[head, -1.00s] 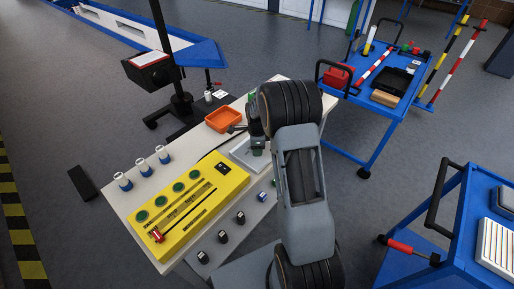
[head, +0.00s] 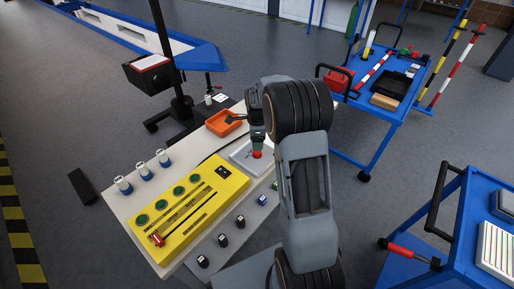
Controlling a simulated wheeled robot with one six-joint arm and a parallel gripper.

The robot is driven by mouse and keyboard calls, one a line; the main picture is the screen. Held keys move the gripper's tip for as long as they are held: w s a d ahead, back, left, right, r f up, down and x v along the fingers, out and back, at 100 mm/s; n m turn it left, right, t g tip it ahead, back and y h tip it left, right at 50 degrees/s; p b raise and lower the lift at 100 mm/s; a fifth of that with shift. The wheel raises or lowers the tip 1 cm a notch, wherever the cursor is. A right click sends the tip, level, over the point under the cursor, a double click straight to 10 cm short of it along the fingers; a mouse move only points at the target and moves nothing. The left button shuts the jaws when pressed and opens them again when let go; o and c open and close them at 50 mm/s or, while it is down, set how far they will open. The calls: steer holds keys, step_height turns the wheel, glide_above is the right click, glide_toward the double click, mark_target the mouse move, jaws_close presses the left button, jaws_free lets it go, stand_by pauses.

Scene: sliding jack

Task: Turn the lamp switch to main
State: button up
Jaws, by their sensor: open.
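Several small dark switches line the front edge of the light desk, among them one at the near end (head: 203,262), one in the middle (head: 223,240), one further along (head: 240,221) and one near my arm (head: 262,200). Their labels and settings are too small to read, so I cannot tell which is the lamp switch. My gripper (head: 257,148) is open and points down over a white plate (head: 240,155) at the desk's far right part, beyond the row of switches. A red knob-like part (head: 257,155) shows just below the gripper. I cannot tell if they touch. My arm hides part of the desk.
A yellow panel (head: 222,192) with green round buttons and a red-handled lever lies on the desk. Several blue-white cylinders stand along its left edge. An orange tray (head: 218,124) sits at the back. Blue carts (head: 395,115) stand to the right, with open floor between.

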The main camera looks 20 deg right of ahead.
mark_target(258, 155)
step_height(258, 155, up, 7)
stand_by(0.3)
stand_by(0.5)
steer(key=s+a+r+n+t+p, duration=0.1)
steer(key=s+a+r+n+p, duration=0.2)
steer(key=s+n, duration=0.8)
steer(key=s+a+r+n+t+p, duration=0.2)
steer(key=s+a+r+n+p, duration=0.1)
steer(key=s+a+r+n, duration=0.5)
steer(key=s+n, duration=0.3)
steer(key=shift+r+t+p, duration=0.3)
steer(key=shift+r+p, duration=0.05)
steer(key=shift+r, duration=0.05)
